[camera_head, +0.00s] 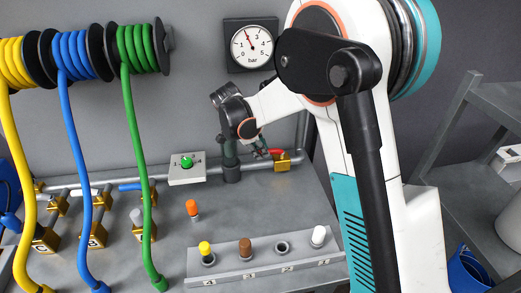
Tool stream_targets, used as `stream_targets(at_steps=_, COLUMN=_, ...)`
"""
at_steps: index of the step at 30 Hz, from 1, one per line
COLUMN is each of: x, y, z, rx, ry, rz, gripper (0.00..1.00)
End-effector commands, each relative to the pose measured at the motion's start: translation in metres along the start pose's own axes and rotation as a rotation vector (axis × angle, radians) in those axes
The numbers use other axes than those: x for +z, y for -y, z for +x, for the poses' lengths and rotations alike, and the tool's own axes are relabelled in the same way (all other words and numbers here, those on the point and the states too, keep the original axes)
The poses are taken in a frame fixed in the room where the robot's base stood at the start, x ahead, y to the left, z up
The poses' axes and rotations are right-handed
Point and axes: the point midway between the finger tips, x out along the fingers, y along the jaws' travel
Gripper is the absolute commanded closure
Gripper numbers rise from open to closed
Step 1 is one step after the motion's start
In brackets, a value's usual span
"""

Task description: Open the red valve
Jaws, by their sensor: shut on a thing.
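The red valve has a brass body (282,164) on the grey pipe along the back of the bench. Only a short piece of its red handle (276,151) shows. My gripper (264,153) reaches down to the valve from the upper left, with its fingers shut on the red handle. My wrist and arm hide part of the area, and the exact hold on the handle is small in the picture.
A pressure gauge (249,45) hangs on the wall behind. A box with a green button (187,168) sits left of the valve. Yellow, blue and green hoses (136,150) hang at left. A rack (230,281) with coloured plugs stands in front.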

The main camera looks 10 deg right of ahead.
Motion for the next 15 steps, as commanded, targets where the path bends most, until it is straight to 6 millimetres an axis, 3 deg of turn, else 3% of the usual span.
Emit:
stream_targets(at_steps=11, x=0.0, y=0.0015, z=0.0, rx=-0.001, ry=-0.001, rz=0.006, gripper=1.0)
stream_targets(at_steps=12, x=-0.0001, y=0.0015, z=0.0, rx=-0.001, ry=-0.001, rz=0.006, gripper=0.78)
stream_targets(at_steps=14, x=-0.0001, y=0.0016, z=0.0, rx=-0.001, ry=-0.001, rz=0.006, gripper=0.64)
stream_targets(at_steps=15, x=-0.0001, y=0.0014, z=0.0, rx=-0.001, ry=-0.001, rz=0.006, gripper=0.62)
